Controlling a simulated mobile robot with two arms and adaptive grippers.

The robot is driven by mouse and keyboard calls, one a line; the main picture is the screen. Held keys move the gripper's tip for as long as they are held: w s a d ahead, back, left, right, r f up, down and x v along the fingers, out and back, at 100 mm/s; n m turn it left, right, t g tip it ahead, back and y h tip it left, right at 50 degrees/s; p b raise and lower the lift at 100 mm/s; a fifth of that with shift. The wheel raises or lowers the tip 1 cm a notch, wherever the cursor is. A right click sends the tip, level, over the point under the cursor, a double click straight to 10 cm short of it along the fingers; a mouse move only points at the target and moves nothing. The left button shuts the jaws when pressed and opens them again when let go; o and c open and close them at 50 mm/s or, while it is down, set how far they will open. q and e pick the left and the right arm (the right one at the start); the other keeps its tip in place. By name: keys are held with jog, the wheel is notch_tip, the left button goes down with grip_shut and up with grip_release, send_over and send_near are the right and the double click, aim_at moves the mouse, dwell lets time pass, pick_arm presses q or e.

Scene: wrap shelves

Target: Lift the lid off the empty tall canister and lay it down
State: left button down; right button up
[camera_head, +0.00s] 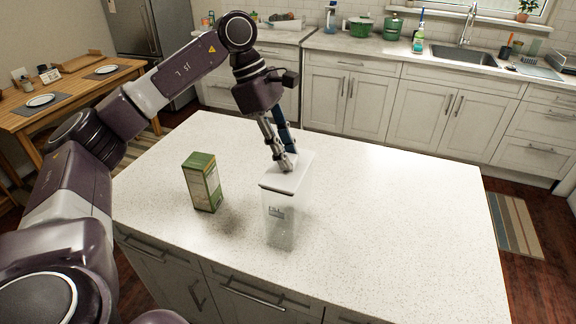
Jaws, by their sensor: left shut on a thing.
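The tall clear canister (280,226) stands upright on the white speckled island counter and looks empty. Its flat white lid (277,183) is at the top of the canister. Whether there is a gap between lid and canister I cannot tell. My left gripper (286,164) comes down from above and is shut on the lid. The fingers hide part of the lid's top. My right gripper is not in view.
A green and tan box (202,182) stands on the counter left of the canister. The counter (400,215) is clear to the right. A sink (465,56) and cabinets line the back wall, beyond the floor gap.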

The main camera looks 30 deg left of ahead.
pick_arm(q)
jog(key=shift+r, duration=0.15)
jog(key=shift+r, duration=0.25)
notch_tip(320, 180, up, 23)
jog(key=p, duration=0.7)
jog(key=shift+f, duration=0.15)
dwell(0.4)
